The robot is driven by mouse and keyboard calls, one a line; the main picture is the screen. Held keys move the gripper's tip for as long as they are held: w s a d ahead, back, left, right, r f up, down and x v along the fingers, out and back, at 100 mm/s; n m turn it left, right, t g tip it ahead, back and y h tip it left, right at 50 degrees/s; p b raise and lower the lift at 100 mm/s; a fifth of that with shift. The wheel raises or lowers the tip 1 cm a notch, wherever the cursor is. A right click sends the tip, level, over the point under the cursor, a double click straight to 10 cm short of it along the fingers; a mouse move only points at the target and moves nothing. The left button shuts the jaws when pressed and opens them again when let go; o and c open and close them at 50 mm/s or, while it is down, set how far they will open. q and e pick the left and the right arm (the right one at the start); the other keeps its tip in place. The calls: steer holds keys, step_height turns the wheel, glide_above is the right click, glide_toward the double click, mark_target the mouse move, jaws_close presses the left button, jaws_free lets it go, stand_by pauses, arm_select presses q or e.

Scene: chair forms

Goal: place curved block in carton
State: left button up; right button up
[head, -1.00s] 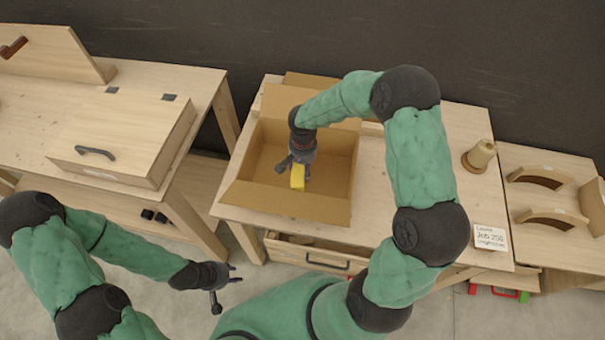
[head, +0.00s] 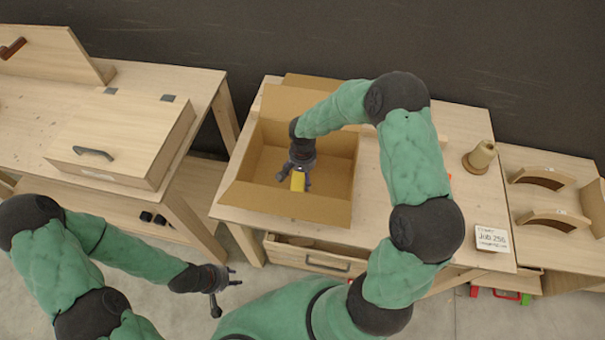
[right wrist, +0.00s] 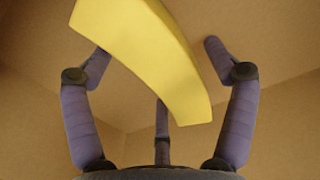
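The yellow curved block (head: 298,181) is inside the open cardboard carton (head: 334,208), at my right gripper's fingers. In the right wrist view the block (right wrist: 150,55) slants close to the camera, hiding part of the left finger. My right gripper (head: 294,180) is down in the carton. In the right wrist view its fingers (right wrist: 158,70) are spread, with a gap between the block and the right finger. Whether the block touches the carton floor cannot be told. My left gripper (head: 226,284) is open and empty, low in front of the tables.
The carton stands on a wooden table (head: 447,140) with a tan spool-like object (head: 480,157) and a label card (head: 492,238). A wooden box (head: 125,140) with a handle is on the left table. Curved wooden forms (head: 540,178) stand at the right.

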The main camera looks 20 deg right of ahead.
steer(key=shift+r+p, duration=0.3)
steer(key=shift+r, duration=0.2)
step_height(320, 180, up, 11)
steer(key=p, duration=0.2)
steer(key=shift+r, duration=0.15)
